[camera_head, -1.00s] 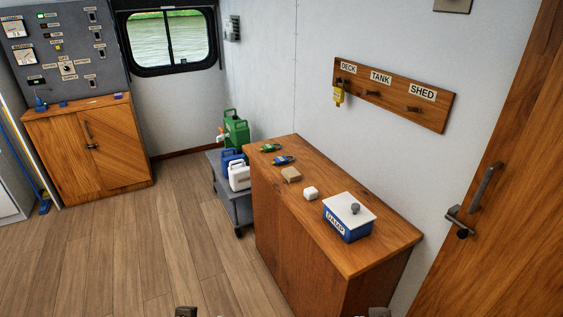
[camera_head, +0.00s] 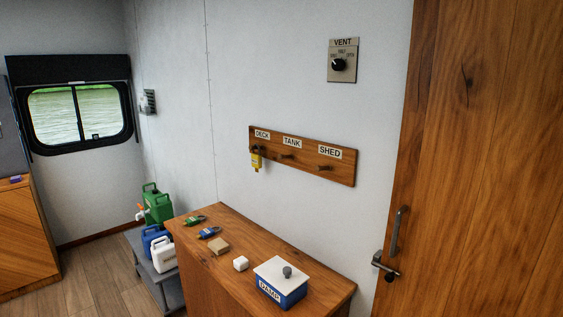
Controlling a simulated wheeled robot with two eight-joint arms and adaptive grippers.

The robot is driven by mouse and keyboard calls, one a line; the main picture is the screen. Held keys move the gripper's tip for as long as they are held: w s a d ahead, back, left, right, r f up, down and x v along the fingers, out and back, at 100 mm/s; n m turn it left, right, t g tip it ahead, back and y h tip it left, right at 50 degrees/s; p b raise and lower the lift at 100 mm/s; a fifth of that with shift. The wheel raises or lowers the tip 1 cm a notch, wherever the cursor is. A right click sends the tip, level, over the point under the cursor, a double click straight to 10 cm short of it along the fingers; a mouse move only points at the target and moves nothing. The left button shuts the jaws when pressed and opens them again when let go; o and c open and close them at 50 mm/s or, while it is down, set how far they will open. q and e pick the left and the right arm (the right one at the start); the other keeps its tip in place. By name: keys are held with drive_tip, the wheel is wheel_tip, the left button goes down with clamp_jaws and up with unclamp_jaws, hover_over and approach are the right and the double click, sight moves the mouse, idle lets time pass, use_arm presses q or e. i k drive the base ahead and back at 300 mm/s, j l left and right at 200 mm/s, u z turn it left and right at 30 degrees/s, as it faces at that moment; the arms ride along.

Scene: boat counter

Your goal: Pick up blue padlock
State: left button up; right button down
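A small blue item (camera_head: 209,232) lies on the wooden counter (camera_head: 240,228), near its far left end. It has a dark part at one end and looks like a tagged key or lock; it is too small to tell if it is the blue padlock. A similar green item (camera_head: 194,220) lies just behind it. A small purple-blue block (camera_head: 16,179) sits on the wooden cabinet (camera_head: 22,240) at the far left. Neither of my grippers shows in the head view.
The counter also holds a brown block (camera_head: 218,246), a white cube (camera_head: 240,263) and a blue DAMP box (camera_head: 283,290) with a white lid. A yellow item (camera_head: 256,160) hangs under DECK on the hook board (camera_head: 310,170). Jugs (camera_head: 163,254) stand on a grey cart left of the counter.

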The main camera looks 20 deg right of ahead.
sight(208, 232)
drive_tip(key=i+j+z, duration=0.1)
drive_tip(key=z, duration=0.3)
drive_tip(key=i+j+z, duration=0.1)
drive_tip(key=z, duration=0.35)
drive_tip(key=i+j+z, duration=0.1)
drive_tip(key=z, duration=0.3)
drive_tip(key=j+z, duration=0.25)
drive_tip(key=z, duration=0.15)
drive_tip(key=i+j+z, duration=0.3)
drive_tip(key=j, duration=1.2)
drive_tip(key=j+z, duration=0.35)
drive_tip(key=j, duration=1.2)
